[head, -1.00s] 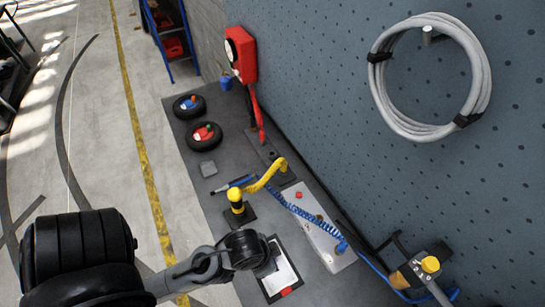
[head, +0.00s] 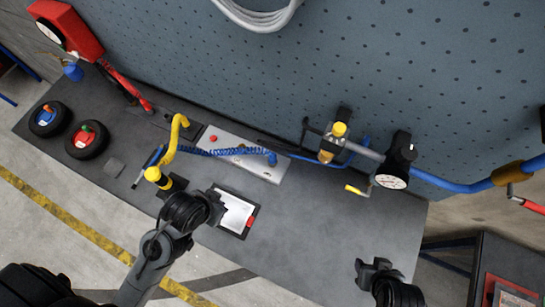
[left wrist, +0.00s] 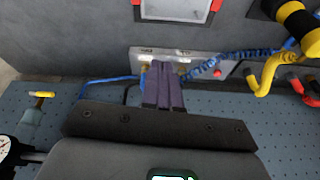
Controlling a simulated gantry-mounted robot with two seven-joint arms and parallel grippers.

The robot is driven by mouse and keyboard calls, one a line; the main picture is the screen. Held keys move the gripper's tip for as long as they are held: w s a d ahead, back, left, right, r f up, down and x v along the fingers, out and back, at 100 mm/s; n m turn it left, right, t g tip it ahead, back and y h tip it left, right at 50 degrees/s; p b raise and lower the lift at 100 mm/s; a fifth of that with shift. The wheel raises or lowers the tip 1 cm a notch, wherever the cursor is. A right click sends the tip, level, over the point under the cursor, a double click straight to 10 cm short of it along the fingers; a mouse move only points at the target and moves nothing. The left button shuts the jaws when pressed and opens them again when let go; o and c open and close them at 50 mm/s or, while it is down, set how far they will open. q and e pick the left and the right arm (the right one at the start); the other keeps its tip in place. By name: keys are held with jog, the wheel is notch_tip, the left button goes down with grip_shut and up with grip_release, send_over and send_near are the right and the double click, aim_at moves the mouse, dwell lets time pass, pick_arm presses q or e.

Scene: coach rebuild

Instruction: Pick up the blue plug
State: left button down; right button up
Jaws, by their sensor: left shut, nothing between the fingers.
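A blue coiled hose (head: 225,151) ends in a small blue fitting (head: 271,158) at the right end of the grey metal plate (head: 268,173). I see no other clear blue plug, and cannot tell whether this fitting is it. My left gripper (head: 218,198) is above the bench, in front of the plate and near the white-topped tray. In the left wrist view its dark fingers (left wrist: 163,88) are together and empty, overlapping the plate (left wrist: 200,66); the hose (left wrist: 225,58) runs right from behind them. My right gripper (head: 372,268) is over the bench's front right; its jaws are unclear.
Two black tyres (head: 87,139) with coloured parts lie at the left. A yellow hooked pipe (head: 174,138) stands behind the left gripper. A white-topped tray (head: 237,213) lies in front of the plate. A pressure gauge (head: 391,178) hangs at the right. The bench (head: 310,235) is bare between the arms.

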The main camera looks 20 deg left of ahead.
pick_arm(q)
jog(key=c, duration=1.8)
grip_release()
jog(key=o, duration=1.1)
